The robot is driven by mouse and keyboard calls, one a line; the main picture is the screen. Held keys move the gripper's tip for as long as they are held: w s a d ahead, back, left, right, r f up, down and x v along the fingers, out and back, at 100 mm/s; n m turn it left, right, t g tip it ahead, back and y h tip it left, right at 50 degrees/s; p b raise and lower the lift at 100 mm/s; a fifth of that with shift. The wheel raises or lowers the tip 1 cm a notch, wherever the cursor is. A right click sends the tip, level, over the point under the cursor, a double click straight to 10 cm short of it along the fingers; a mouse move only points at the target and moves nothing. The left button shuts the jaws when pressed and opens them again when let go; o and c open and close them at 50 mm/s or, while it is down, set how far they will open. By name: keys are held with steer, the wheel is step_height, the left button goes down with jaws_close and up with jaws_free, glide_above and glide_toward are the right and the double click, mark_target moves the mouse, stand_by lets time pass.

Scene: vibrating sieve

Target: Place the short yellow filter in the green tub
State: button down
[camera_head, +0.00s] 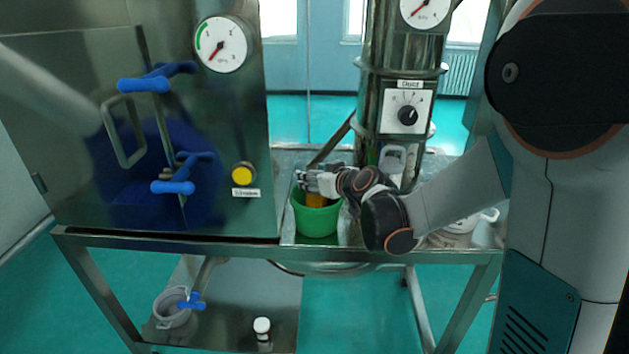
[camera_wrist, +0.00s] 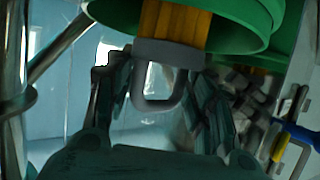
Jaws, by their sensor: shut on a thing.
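The green tub (camera_head: 316,220) stands on the steel table in the head view, and its rim (camera_wrist: 222,45) shows at the top of the wrist view. The short yellow filter (camera_head: 317,200) is partly inside the tub's mouth. In the wrist view the yellow filter (camera_wrist: 172,24) has a grey cap with a grey loop handle (camera_wrist: 158,104). My gripper (camera_head: 318,180) is above the tub. My gripper (camera_wrist: 160,90) is shut on the filter's grey handle, with a finger on each side. The filter's lower end is hidden inside the tub.
A steel cabinet (camera_head: 225,130) with blue handles stands left of the tub. A steel column (camera_head: 375,100) with a dial stands behind it, right. Grey parts (camera_head: 484,230) lie on the table at right. A grey ring-shaped part (camera_head: 172,309) and a small white-capped bottle (camera_head: 262,328) are on the lower shelf.

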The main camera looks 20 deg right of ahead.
steer(key=shift+f, duration=0.15)
steer(key=c, duration=0.7)
jaws_free()
steer(key=shift+c, duration=0.2)
steer(key=shift+s+r, duration=0.15)
steer(key=shift+r, duration=0.15)
steer(key=p+v, duration=0.3)
steer(key=v, duration=0.8)
steer(key=shift+s, duration=0.35)
steer(key=shift+d, duration=0.1)
